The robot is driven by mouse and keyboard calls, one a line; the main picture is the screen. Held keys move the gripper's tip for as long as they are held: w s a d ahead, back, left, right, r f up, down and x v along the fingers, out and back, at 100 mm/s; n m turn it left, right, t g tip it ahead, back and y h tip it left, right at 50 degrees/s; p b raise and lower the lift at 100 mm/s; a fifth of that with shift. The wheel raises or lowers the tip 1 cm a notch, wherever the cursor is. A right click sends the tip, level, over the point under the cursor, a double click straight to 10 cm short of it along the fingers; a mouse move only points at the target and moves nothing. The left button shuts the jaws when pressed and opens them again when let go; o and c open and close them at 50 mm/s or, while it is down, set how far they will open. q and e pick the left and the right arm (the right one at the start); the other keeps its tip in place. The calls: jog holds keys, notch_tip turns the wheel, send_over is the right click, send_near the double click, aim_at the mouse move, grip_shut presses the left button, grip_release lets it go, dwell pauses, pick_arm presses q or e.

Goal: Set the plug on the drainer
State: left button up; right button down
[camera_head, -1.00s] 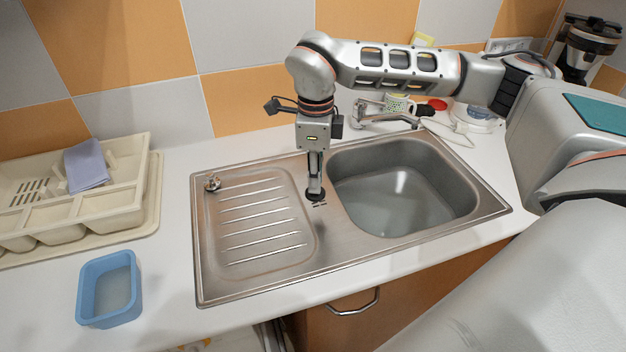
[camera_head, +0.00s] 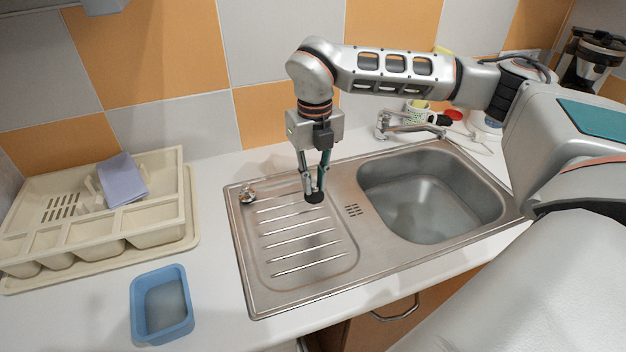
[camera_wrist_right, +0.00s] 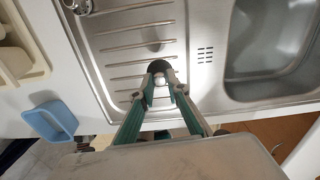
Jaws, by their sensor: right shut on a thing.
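The plug (camera_head: 315,197) is a small dark round piece between the fingertips of my right gripper (camera_head: 313,190). The gripper is shut on it and points down over the far right part of the drainer (camera_head: 290,265), the ridged steel area left of the basin. In the right wrist view the plug (camera_wrist_right: 159,67) sits between the green-sided fingers, with the drainer ridges (camera_wrist_right: 135,62) behind it. A dark smudge, perhaps its shadow, shows on the ridges beyond it. I cannot tell whether the plug touches the steel. My left gripper is not in view.
The sink basin (camera_head: 425,205) lies right of the drainer, with the tap (camera_head: 405,126) and a mug behind. A round metal knob (camera_head: 248,195) is at the drainer's far left corner. A beige tray (camera_head: 150,235) with a cloth and a blue tub (camera_head: 162,325) stand left.

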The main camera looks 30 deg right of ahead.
aim_at(315, 195)
notch_tip(315, 195, down, 5)
jog(key=shift+r, duration=0.1)
jog(key=shift+f+b, duration=0.35)
jog(key=shift+f, duration=0.6)
jog(key=shift+f+b, duration=0.35)
jog(key=shift+f, duration=0.2)
jog(key=c, duration=1.9)
grip_release()
notch_tip(315, 195, up, 12)
